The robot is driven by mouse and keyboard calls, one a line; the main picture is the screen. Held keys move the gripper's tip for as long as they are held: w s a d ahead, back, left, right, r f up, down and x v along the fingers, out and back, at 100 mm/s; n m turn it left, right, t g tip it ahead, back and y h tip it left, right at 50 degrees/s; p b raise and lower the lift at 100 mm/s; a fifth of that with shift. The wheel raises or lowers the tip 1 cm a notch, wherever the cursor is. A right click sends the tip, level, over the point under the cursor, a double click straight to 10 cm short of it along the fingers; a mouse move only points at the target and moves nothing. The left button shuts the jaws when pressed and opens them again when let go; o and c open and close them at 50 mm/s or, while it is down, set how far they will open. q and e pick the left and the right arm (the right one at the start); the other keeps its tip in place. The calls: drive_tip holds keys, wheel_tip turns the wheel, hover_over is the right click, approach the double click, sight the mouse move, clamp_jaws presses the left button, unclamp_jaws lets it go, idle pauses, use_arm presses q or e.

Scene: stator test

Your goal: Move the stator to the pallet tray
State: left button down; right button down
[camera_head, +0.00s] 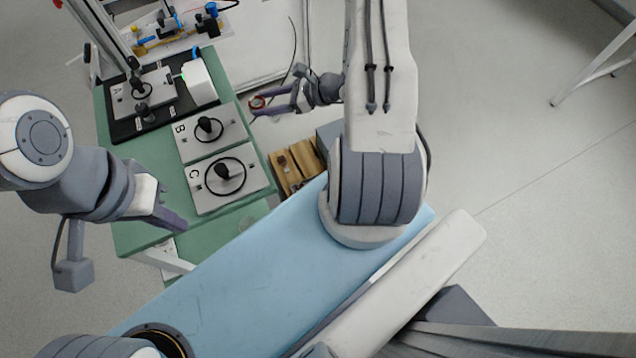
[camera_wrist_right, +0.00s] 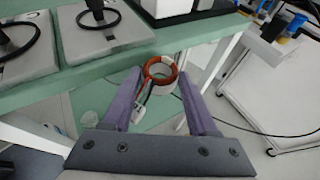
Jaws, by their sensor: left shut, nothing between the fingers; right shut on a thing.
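The stator, a white ring with orange-red windings and loose wires, sits between the purple fingers of my right gripper (camera_head: 256,104). It shows in the head view (camera_head: 258,101) and at the fingertips in the right wrist view (camera_wrist_right: 160,72). My right gripper is shut on it and holds it just off the green table's right edge. A brown wooden tray (camera_head: 284,178), likely the pallet tray, lies right of the table, below the right gripper in the picture; small parts are in it. My left gripper (camera_head: 180,222) is shut and empty over the table's front corner.
The green table (camera_head: 146,218) carries plates marked B (camera_head: 190,150) and C (camera_head: 205,202) with black knobs, a plate marked A (camera_head: 128,98) on a black base, and a white device (camera_head: 198,80). A white bench with blue and yellow parts stands behind.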

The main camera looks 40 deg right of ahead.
drive_tip(key=shift+s+d+f+m+t+h+b, duration=0.7)
drive_tip(key=shift+d+f+b, duration=1.75)
drive_tip(key=shift+f+b, duration=7.45)
drive_tip(key=shift+s+d+f+m+t+h+b, duration=0.2)
drive_tip(key=shift+d+f+m+h+b, duration=1.65)
drive_tip(key=shift+f+b, duration=7.95)
drive_tip(key=shift+s+d+f+m+t+h+b, duration=0.4)
drive_tip(key=shift+d+f+b, duration=2.7)
drive_tip(key=shift+f+b, duration=6.8)
wheel_tip(320, 180, down, 4)
drive_tip(key=p, duration=0.4)
drive_tip(key=shift+f, duration=0.2)
drive_tip(key=shift+f+b, duration=0.55)
drive_tip(key=shift+f, duration=0.2)
drive_tip(key=shift+f, duration=0.4)
drive_tip(key=shift+c, duration=0.5)
unclamp_jaws()
